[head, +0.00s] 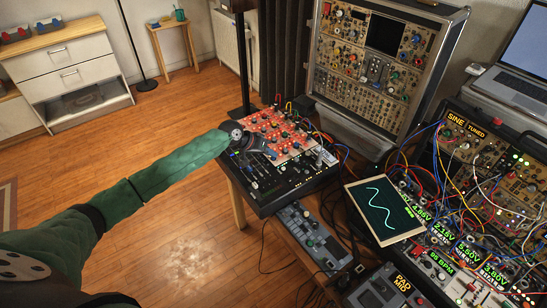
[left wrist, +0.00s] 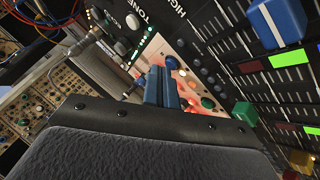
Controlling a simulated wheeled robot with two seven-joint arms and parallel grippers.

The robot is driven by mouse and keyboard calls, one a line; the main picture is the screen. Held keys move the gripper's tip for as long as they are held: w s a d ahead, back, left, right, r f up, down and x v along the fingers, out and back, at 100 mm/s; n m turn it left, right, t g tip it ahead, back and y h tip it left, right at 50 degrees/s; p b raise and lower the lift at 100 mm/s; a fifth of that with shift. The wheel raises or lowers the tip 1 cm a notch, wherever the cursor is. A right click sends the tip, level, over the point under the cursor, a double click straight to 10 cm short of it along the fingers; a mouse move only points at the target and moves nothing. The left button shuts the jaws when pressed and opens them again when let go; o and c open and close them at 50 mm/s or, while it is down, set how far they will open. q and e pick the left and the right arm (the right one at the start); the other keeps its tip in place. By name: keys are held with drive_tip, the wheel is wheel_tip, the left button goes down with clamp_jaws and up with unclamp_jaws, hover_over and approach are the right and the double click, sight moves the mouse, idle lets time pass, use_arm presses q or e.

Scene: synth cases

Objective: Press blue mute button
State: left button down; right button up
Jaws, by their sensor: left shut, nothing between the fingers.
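My left gripper (head: 268,152) reaches in from the left over the black mixer (head: 262,200), near the red panel. In the left wrist view its two blue fingers (left wrist: 161,87) are pressed together, with nothing between them. A blue cap (left wrist: 277,22) stands on the mixer's dark face in the left wrist view, to the upper right of the fingertips and apart from them. I cannot tell whether it is the mute button or a fader cap. In the head view the gripper hides part of the mixer, and no blue button is clear there.
A red knob panel (head: 290,135) adjoins the mixer's back. A green cap (left wrist: 244,112) and lit buttons show on the mixer. A tilted wave screen (head: 383,209), a grey device (head: 312,238) and loose cables crowd the right. Open wooden floor (head: 170,240) lies left.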

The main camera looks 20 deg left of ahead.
sight(271, 160)
use_arm(q)
drive_tip(key=shift+r, duration=0.4)
drive_tip(key=shift+p, duration=0.3)
wheel_tip(271, 160, up, 6)
drive_tip(key=p, duration=0.3)
drive_tip(key=shift+p, duration=0.4)
